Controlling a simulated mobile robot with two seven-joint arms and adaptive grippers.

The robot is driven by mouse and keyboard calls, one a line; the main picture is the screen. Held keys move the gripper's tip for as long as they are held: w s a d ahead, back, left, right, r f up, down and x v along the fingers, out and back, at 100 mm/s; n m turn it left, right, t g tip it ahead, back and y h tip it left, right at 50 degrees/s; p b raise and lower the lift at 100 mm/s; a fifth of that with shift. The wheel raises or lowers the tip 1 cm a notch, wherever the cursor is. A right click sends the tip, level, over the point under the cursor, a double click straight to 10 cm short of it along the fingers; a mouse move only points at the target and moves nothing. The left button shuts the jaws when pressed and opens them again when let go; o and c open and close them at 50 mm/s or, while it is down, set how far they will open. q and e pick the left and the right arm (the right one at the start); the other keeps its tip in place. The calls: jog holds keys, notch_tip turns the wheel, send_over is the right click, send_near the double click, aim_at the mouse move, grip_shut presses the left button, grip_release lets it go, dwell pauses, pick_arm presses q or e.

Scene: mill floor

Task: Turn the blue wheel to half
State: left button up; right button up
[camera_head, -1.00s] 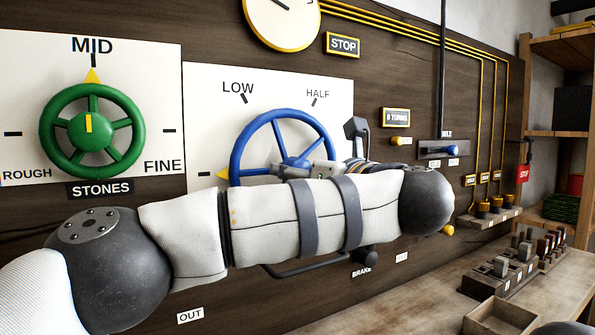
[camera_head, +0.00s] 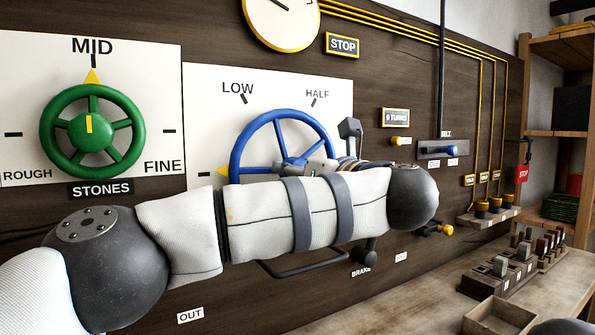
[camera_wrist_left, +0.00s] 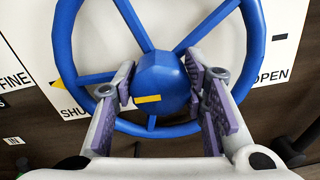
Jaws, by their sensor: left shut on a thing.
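The blue wheel (camera_head: 318,128) is on a white plate (camera_head: 205,90) marked LOW and HALF, its lower part hidden behind my left arm in the head view. In the left wrist view the wheel (camera_wrist_left: 66,42) shows its faceted hub with a yellow mark pointing left, towards the yellow pointer (camera_wrist_left: 56,83) beside SHUT. OPEN is at the right. My left gripper (camera_wrist_left: 160,88) has its two purple-padded fingers on either side of the hub, shut on it. In the head view the gripper (camera_head: 298,166) is at the hub and partly covers it. My right gripper is not in view.
A green STONES wheel (camera_head: 92,131) is at the left, its pointer at MID. To the right are a grey lever (camera_head: 350,130), a dark BRAKE knob (camera_head: 364,256) and a BELT slider (camera_head: 440,149). A wooden bench (camera_head: 440,300) with blocks and a tray is at the lower right.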

pick_arm(q)
jog(key=m, duration=0.5)
jog(key=shift+d+m, duration=0.1)
jog(key=shift+m, duration=0.2)
jog(key=m, duration=1.1)
jog(key=shift+f+m, duration=0.15)
jog(key=shift+m, duration=0.15)
jog(key=m, duration=0.5)
jog(key=shift+f+m, duration=0.1)
jog(key=shift+m, duration=0.2)
jog(key=o, duration=1.2)
jog(key=shift+c, duration=0.2)
jog(key=v, duration=0.7)
jog(key=shift+d, duration=0.25)
